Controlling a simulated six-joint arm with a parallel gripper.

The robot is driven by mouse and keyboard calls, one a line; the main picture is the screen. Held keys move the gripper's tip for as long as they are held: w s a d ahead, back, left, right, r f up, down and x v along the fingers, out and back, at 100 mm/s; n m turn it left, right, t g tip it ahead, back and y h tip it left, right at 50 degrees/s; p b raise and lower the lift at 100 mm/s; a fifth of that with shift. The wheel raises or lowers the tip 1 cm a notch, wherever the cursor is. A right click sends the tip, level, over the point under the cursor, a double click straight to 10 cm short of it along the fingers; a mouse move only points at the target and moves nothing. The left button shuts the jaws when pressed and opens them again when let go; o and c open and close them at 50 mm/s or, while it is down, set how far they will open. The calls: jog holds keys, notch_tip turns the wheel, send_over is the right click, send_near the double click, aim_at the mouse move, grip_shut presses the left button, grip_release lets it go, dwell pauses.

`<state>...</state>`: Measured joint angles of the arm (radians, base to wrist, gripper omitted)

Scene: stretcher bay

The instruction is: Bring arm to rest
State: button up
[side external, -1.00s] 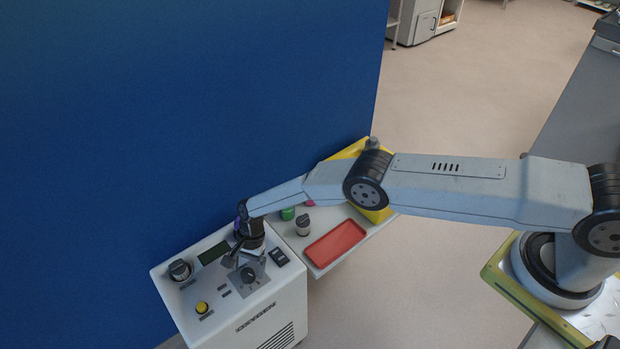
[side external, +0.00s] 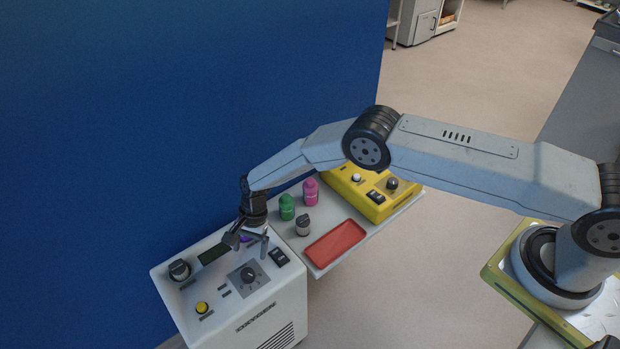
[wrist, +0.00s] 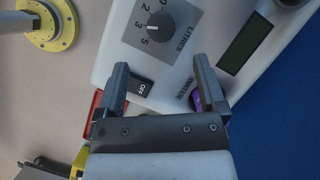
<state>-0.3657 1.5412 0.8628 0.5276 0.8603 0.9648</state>
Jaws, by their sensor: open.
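My gripper (side external: 250,240) is open and empty. In the side external view it hangs above the back part of the white oxygen unit (side external: 280,315). In the wrist view its two fingers (wrist: 160,85) point toward the unit's top panel, apart from each other with nothing between them. The numbered litres dial (wrist: 161,27) lies beyond the fingertips; it also shows clear of the gripper in the side external view (side external: 248,274). A rocker switch marked OFF (wrist: 140,87) is beside one finger. A purple part (wrist: 197,100) is partly hidden by the other finger.
A shelf (side external: 318,268) beside the unit holds a red tray (side external: 335,246), a grey-topped knob (side external: 303,225), green (side external: 287,207) and pink (side external: 311,191) bottles, and a yellow device (side external: 372,200). The blue wall (side external: 180,110) stands close behind. Open floor (side external: 440,265) lies in front.

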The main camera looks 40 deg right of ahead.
jog(key=s+d+r+n+t+h, duration=0.1)
jog(key=d+r+n, duration=0.2)
jog(key=d+r, duration=0.55)
jog(key=s+d+r+n+t+h, duration=0.1)
jog(key=d+r+n+t, duration=0.1)
jog(key=d+r, duration=0.65)
jog(key=s+d+r+n+t+h, duration=0.1)
jog(key=s+d+r+n, duration=0.2)
jog(key=s+r, duration=0.3)
jog(key=s+d+r+n+h, duration=0.1)
jog(key=s+d+r+n, duration=0.2)
jog(key=s, duration=1.1)
jog(key=d+r, duration=0.3)
jog(key=shift+d+t, duration=0.2)
jog(key=shift+t, duration=0.2)
